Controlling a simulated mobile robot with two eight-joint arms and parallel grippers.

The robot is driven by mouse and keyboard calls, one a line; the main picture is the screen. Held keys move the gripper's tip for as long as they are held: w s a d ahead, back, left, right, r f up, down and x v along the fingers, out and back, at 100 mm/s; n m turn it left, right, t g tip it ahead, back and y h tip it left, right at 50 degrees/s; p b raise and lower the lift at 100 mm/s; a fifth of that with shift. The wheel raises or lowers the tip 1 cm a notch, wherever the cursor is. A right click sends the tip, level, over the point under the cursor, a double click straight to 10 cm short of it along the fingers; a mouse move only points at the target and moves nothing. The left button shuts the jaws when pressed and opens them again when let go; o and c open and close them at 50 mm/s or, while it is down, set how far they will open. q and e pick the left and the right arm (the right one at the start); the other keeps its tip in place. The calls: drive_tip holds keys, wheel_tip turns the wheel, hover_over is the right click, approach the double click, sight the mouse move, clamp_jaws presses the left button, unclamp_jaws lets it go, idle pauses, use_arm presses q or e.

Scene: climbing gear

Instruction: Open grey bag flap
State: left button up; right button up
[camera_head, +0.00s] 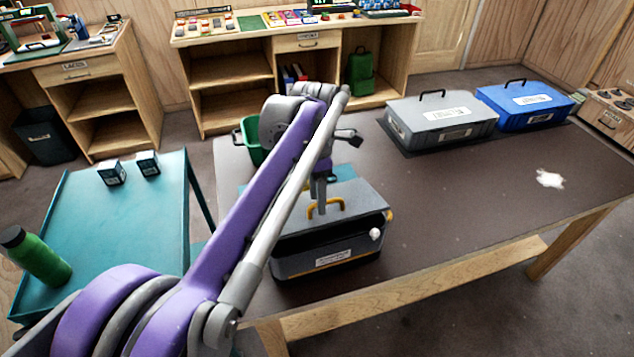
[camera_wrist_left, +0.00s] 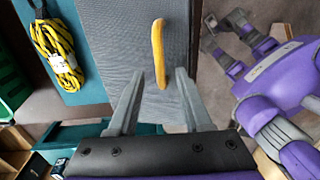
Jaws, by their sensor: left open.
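The grey bag (camera_head: 322,262) sits on the brown table with a label on its front. Its grey flap (camera_head: 350,203) is on top and carries a yellow handle (camera_head: 325,208). A dark band runs below the flap's front edge; I cannot tell how far the flap is raised. My left gripper (camera_head: 319,197) points down just above the handle. In the left wrist view, the left gripper (camera_wrist_left: 160,74) is open, with the near end of the yellow handle (camera_wrist_left: 158,50) between its fingertips and the flap (camera_wrist_left: 115,40) behind. The right gripper is not identifiable.
A grey case (camera_head: 440,120) and a blue case (camera_head: 525,103) stand at the table's back right. A green bin (camera_head: 253,145) is behind my arm. A yellow-black rope (camera_wrist_left: 57,55) lies beside the bag. The table's right half is mostly clear.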

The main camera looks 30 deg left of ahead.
use_arm(q)
drive_tip(key=shift+f, duration=0.35)
clamp_jaws()
drive_tip(key=shift+w+a+r+p, duration=0.55)
drive_tip(key=shift+a+r+p, duration=0.2)
drive_tip(key=shift+r, duration=0.15)
